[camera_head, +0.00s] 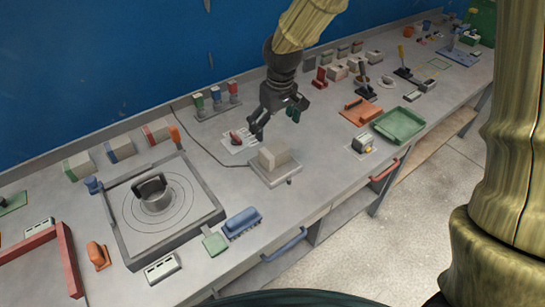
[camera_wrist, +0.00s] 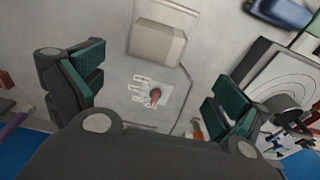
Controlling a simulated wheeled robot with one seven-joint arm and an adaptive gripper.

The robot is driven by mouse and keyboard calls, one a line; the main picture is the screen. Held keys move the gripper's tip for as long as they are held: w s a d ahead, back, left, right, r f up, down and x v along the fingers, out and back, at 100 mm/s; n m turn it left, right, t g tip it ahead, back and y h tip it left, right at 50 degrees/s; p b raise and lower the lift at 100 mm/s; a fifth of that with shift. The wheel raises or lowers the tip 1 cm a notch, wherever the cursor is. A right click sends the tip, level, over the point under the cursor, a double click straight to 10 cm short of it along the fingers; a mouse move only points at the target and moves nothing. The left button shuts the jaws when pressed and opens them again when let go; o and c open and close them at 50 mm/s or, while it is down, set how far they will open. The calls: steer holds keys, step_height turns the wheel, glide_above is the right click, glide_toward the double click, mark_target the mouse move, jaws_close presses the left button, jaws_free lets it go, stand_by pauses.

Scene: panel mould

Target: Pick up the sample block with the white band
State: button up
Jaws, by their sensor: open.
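My gripper (camera_head: 275,122) is open and empty above the middle of the bench, behind a plain beige-grey block (camera_head: 275,155) on a low plate (camera_head: 259,174). The block also shows in the wrist view (camera_wrist: 158,42), beyond the open fingers. Three pale blocks stand along the back left, with a green band (camera_head: 77,167), a blue band (camera_head: 120,149) and a red band (camera_head: 157,131). Several small grey-beige blocks (camera_head: 337,72) stand at the back right. I cannot make out a white band on any block.
A red-handled item on a white card (camera_head: 237,140) lies close behind the plate. A rack with coloured-top cylinders (camera_head: 216,101) stands at the back. A round fixture in a square frame (camera_head: 155,200) is left. A green tray (camera_head: 399,125) is right, near the front edge.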

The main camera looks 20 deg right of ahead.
mark_target(275, 148)
steer(key=shift+w+f+p, duration=0.2)
steer(key=shift+f+p, duration=0.05)
steer(key=shift+f, duration=1.25)
steer(key=shift+w+f+p, duration=0.15)
steer(key=shift+f+p, duration=0.1)
steer(key=shift+f, duration=1.2)
steer(key=shift+d+f+p, duration=0.15)
steer(key=shift+f+p, duration=0.35)
steer(key=shift+f, duration=0.45)
steer(key=shift+d+f+p, duration=0.1)
steer(key=shift+f+p, duration=0.35)
steer(key=shift+f, duration=0.5)
steer(key=shift+w+f, duration=0.15)
steer(key=shift+f, duration=0.65)
steer(key=c, duration=1.2)
steer(key=shift+r, duration=0.15)
